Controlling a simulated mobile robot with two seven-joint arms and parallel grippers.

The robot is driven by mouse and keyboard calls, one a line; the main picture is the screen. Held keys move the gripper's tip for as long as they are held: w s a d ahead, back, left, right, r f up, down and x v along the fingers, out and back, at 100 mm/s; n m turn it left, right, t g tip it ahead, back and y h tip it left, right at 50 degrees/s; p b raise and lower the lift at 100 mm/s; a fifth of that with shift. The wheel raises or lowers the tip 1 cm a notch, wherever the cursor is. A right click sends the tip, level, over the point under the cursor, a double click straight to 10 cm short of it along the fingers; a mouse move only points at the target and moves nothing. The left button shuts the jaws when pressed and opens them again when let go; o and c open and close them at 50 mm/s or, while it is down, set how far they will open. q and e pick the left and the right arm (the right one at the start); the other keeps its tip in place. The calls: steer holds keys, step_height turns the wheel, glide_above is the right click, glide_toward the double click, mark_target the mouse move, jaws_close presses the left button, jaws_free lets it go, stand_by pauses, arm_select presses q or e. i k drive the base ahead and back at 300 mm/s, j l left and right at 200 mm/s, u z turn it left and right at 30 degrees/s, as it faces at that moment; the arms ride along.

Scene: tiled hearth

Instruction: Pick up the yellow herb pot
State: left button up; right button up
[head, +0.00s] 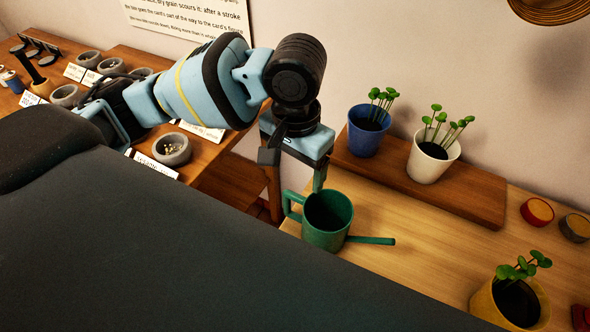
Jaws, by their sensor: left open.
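The yellow herb pot (484,303) stands on the light wooden table at the lower right, with dark soil and round green leaves. The bottom picture edge cuts off its base. My left gripper (294,178) is open and empty, pointing down near the table's left end. It is up and well to the left of the yellow pot, just behind the green mug-like can (326,236) in the picture. Whether a finger touches the can I cannot tell. My right gripper is not in view.
A blue pot (365,140) and a white pot (428,166) with seedlings stand on a raised wooden board (480,196). Small round tins (537,212) sit at the right. Bare table lies between the green can and the yellow pot. Stone bowls (171,150) stand on the left table.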

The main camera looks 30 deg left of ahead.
mark_target(511, 300)
steer(key=z, duration=1.25)
